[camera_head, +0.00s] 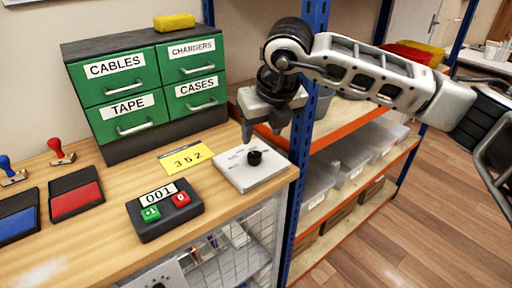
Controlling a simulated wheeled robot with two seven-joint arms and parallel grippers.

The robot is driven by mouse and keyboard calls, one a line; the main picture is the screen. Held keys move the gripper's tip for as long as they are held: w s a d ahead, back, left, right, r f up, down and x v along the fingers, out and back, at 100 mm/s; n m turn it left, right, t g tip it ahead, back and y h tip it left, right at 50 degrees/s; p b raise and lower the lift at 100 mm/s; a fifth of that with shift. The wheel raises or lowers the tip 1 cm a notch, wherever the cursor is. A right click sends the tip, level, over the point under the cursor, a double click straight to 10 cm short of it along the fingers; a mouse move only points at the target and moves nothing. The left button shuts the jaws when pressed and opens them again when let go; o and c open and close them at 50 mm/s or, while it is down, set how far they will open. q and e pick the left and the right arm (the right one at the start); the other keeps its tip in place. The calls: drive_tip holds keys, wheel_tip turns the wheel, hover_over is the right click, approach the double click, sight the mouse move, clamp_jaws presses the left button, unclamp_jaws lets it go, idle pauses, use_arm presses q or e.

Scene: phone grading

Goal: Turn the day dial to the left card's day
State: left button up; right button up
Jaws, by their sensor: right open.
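The dial (255,158) is a black knob on a flat pale box (238,176) at the right end of the wooden bench. The marks around it are too small to read. A yellow card (186,158) reading "352" lies left of the box; no day name can be made out. My right gripper (263,133) points down just above and behind the knob, open and empty, apart from it. My left gripper is not in view.
A counter showing 001 (152,223) with green and red buttons sits in front of the card. Red (75,203) and blue (16,222) ink pads lie left. Green drawers (115,80) stand behind. A blue shelf post (294,190) rises close right of the box.

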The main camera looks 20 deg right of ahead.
sight(255, 155)
drive_tip(key=p+x, duration=0.1)
drive_tip(key=x, duration=0.7)
drive_tip(key=shift+f, duration=0.15)
drive_tip(key=c, duration=1)
